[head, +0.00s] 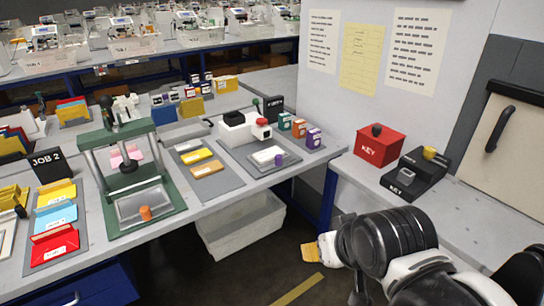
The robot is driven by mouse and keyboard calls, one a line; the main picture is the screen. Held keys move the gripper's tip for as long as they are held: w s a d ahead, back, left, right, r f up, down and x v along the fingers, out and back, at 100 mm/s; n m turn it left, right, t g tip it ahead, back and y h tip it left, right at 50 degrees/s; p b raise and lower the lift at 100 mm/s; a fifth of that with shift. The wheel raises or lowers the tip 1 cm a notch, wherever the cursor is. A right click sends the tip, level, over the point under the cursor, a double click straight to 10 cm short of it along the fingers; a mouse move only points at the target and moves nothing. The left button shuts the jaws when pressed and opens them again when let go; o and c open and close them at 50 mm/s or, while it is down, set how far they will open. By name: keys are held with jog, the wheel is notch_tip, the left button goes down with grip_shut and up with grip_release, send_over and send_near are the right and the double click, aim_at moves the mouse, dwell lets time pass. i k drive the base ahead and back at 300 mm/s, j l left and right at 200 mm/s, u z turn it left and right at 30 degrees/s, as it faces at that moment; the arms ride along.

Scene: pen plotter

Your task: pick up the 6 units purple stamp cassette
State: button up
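A small purple box-shaped cassette (313,138) with a pale label stands upright at the right end of a short row, near the workbench's right edge. Its label is too small to read, so I cannot confirm "6 units". An orange cassette (298,128) and a green one (284,121) stand just behind and left of it. My gripper (322,248) is at the lower right, over the floor gap between the benches, well below and in front of the cassette in the picture. An orange-yellow part shows at its end; I cannot tell whether it is open or shut.
A red box (380,146) and a black KEY stand (412,178) sit on the right bench. A green press (128,175) stands left. A white bin (240,225) is under the bench.

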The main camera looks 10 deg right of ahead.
aim_at(313, 141)
jog(key=i+l+u, duration=0.25)
jog(key=i+l, duration=0.35)
jog(key=i+z, duration=0.5)
jog(key=i, duration=0.1)
